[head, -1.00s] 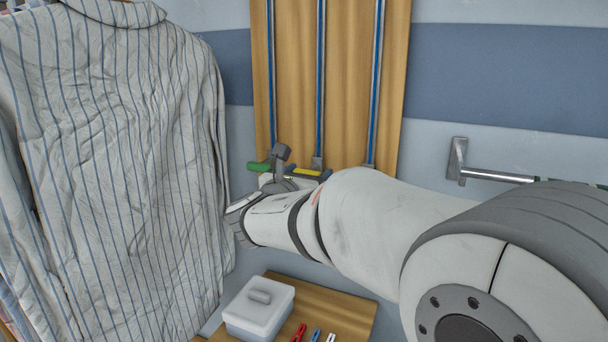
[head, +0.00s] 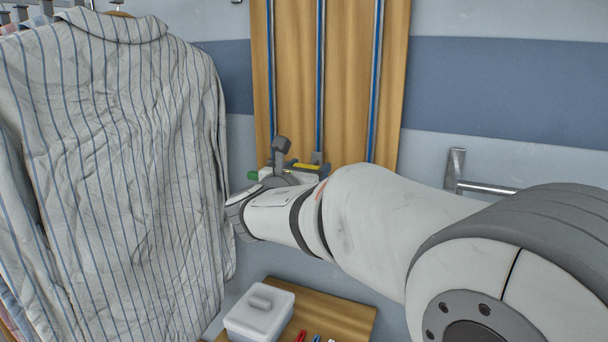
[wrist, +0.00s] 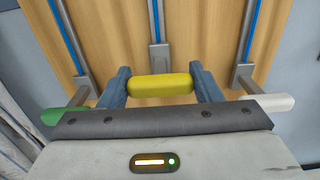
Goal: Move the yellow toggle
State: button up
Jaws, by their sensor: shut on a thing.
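The yellow toggle (wrist: 159,86) is a rounded bar at the lower end of the middle rail, on the wooden board (wrist: 203,25). My gripper (wrist: 160,71) is shut on it, with one blue-grey finger at each end of the bar. In the head view a thin part of the yellow toggle (head: 307,166) shows above my arm, which hides most of the gripper. A green toggle (wrist: 66,116) is on the left rail and a white toggle (wrist: 267,103) on the right rail. The green toggle (head: 254,175) also shows in the head view.
A striped shirt (head: 115,160) hangs close to the left of my gripper. A lidded white box (head: 259,314) and several clothespins sit on a wooden shelf (head: 345,310) below. A metal bar (head: 488,188) sticks out from the wall at right.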

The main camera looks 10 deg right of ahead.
notch_tip(320, 180, up, 31)
jog(key=p, duration=1.9)
jog(key=shift+r, duration=0.25)
jog(key=o, duration=1.4)
jog(key=shift+f, duration=0.2)
jog(key=shift+b+v, duration=0.95)
jog(key=shift+v, duration=3)
jog(key=shift+w, duration=0.1)
